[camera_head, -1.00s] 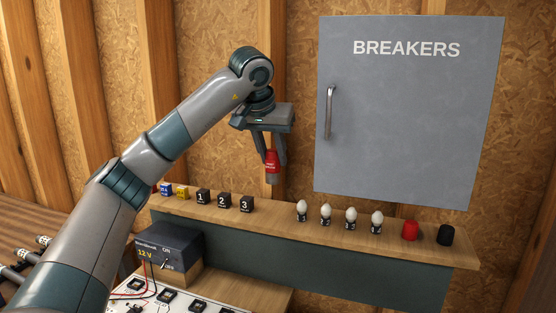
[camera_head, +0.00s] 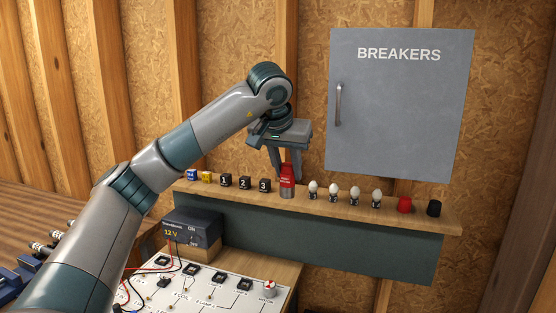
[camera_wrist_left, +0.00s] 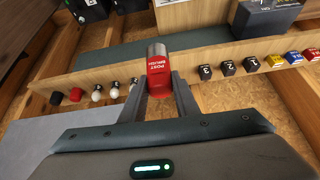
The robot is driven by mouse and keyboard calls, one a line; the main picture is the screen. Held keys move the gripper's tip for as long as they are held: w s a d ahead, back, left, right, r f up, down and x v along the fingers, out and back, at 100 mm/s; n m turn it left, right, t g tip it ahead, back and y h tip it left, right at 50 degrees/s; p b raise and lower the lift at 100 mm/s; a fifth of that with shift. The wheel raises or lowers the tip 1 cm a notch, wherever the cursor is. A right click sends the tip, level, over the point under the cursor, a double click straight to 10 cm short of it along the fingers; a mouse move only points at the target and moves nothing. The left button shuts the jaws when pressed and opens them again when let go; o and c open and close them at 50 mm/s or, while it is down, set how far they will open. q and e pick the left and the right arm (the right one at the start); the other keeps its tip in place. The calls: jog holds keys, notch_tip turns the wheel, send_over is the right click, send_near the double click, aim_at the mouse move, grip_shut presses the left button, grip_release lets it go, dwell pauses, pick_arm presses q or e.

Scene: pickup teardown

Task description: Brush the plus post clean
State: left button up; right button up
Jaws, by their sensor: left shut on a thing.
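The post brush (camera_head: 287,178) is red with a silver lower end, and its label reads in the left wrist view (camera_wrist_left: 160,82). My left gripper (camera_head: 287,172) points down at the wall shelf and is shut on the brush's red part. The brush is upright, its silver end at or just above the shelf top; I cannot tell whether it touches. I cannot make out the plus post in either view. My right gripper is not in view.
The shelf (camera_head: 330,206) bears numbered black blocks (camera_head: 244,183) left of the brush and several white bulbs (camera_head: 334,191) right of it. Red (camera_head: 404,205) and black (camera_head: 434,209) caps stand farther right. Below are a 12 V box (camera_head: 192,228) and a white circuit board (camera_head: 215,290).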

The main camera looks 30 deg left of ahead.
pick_arm(q)
jog(key=s+d+f+m, duration=0.1)
jog(key=s+d+f, duration=0.2)
jog(key=d+f, duration=0.3)
jog(key=s+d+f+m+h, duration=0.1)
jog(key=s+d+f, duration=0.2)
jog(key=d+f, duration=0.4)
jog(key=d, duration=0.4)
jog(key=shift+s+d+f, duration=0.25)
jog(key=shift+s, duration=0.15)
